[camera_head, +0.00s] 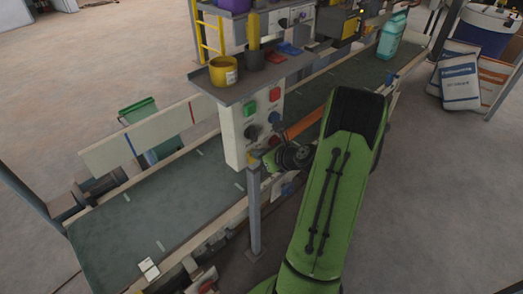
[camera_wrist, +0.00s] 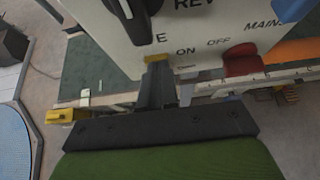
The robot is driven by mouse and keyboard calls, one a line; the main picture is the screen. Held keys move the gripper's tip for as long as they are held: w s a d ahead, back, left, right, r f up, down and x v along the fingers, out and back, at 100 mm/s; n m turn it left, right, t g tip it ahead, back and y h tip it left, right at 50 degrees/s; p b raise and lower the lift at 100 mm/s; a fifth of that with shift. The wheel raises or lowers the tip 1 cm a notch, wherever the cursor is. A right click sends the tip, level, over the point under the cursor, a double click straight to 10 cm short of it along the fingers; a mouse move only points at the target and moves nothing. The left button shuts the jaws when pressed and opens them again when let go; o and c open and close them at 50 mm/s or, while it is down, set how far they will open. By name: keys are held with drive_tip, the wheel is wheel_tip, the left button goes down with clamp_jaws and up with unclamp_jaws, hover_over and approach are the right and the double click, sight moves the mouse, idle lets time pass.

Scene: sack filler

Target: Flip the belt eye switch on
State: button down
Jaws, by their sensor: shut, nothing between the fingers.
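The belt eye switch is not clearly seen. In the wrist view a small yellow piece (camera_wrist: 156,58) shows at my fingertips, below a label ending in "E" and left of "ON" and "OFF"; I cannot tell whether it is the switch. My gripper (camera_wrist: 157,72) is shut and empty, its fingers pointing at the lower part of the white control panel (camera_wrist: 185,38). Whether they touch it is unclear. In the head view the control panel (camera_head: 234,128) stands beside the belt, with my gripper (camera_head: 268,161) at its lower right, partly hidden by my wrist.
A dark knob (camera_wrist: 131,14) and a red handle (camera_wrist: 240,60) flank the labels. The panel also has a green button (camera_head: 250,107) and a red button (camera_head: 275,94). A shelf above holds a yellow pot (camera_head: 223,73). The conveyor belt (camera_head: 150,215) runs behind.

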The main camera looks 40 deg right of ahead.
drive_tip(key=shift+s+r+p, duration=0.1)
drive_tip(key=shift+r+p, duration=0.5)
drive_tip(key=shift+p, duration=0.25)
